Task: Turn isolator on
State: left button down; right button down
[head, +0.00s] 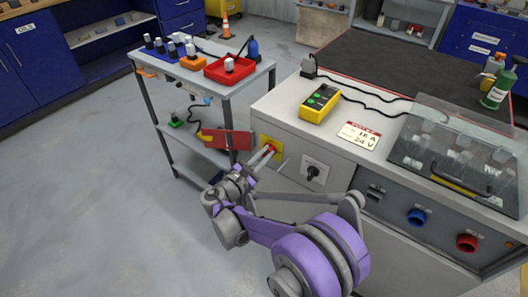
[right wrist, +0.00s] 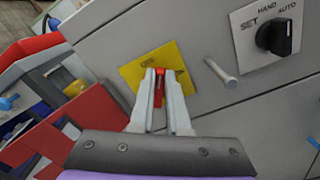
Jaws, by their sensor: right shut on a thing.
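The isolator is a red handle (right wrist: 159,86) on a yellow square plate (right wrist: 134,68) on the grey cabinet front. In the head view the yellow plate (head: 266,144) is at the left end of that front. My right gripper (right wrist: 161,76) is shut on the red handle, with one finger on each side of it. The fingers hide part of the handle. The right gripper also shows in the head view (head: 263,154), reaching the plate from the front. My left gripper is in neither view.
A pale peg (right wrist: 221,73) sticks out just right of the plate. Beyond it is a black selector knob (right wrist: 278,38). A grey trolley (head: 220,86) with a red tray (head: 214,72) stands close on the left. A yellow button box (head: 320,104) lies on the cabinet top.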

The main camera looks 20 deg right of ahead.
jog(key=m, duration=0.3)
jog(key=f+m, duration=0.1)
jog(key=m, duration=0.3)
jog(key=m+p, duration=0.1)
jog(key=m, duration=0.3)
jog(key=shift+s+d+f, duration=0.3)
jog(key=shift+s+f, duration=0.1)
jog(key=shift+m, duration=0.3)
jog(key=c, duration=0.9)
grip_release()
jog(key=p+v, duration=0.1)
jog(key=v, duration=1)
